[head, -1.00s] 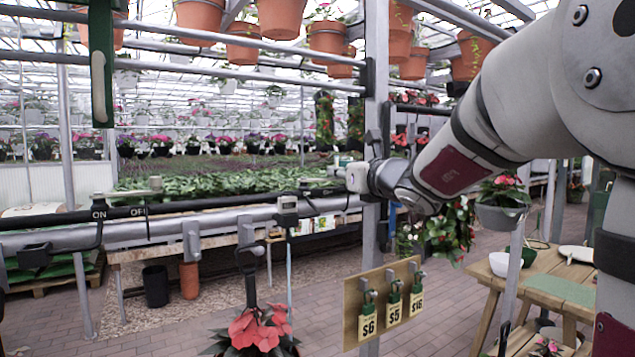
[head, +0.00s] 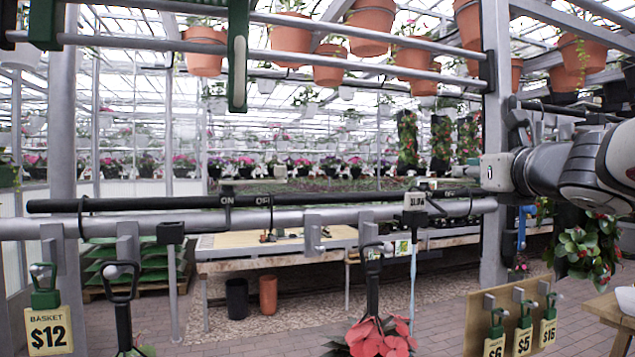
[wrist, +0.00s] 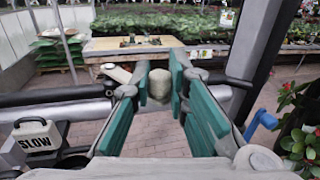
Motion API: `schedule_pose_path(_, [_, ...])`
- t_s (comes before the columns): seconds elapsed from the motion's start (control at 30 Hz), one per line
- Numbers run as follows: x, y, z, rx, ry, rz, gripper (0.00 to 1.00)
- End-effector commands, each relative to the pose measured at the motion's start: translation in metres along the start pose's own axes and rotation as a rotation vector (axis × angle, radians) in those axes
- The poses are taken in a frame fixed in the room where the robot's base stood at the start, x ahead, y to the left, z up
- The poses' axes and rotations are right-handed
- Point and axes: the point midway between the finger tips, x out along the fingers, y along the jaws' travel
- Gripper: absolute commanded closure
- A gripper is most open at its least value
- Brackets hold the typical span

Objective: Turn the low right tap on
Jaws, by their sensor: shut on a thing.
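My gripper (wrist: 160,78) shows in the wrist view as two green-padded fingers. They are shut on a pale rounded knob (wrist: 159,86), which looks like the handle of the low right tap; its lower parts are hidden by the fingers. In the head view my arm comes in from the right and its end is by the grey post (head: 494,120); the fingers cannot be made out there. The dark low pipe (head: 330,199) carries ON and OFF marks at left (head: 227,198) and at right (head: 421,196).
A SLOW sign (wrist: 36,142) hangs left of my gripper in the wrist view. The post (wrist: 262,45) and a blue hook (wrist: 260,123) are close on its right. Price tags hang on a board (head: 478,325), and red flowers (head: 377,338) stand low in front.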

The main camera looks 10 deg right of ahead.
Motion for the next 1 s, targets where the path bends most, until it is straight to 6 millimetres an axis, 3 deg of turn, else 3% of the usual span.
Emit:
schedule_pose_path(0.7, [-0.017, 0.036, 0.001, -0.004, 0.008, -0.38, 1.0])
schedule_pose_path(1.0, [-0.019, 0.044, 0.002, -0.002, 0.008, -0.38, 1.0])
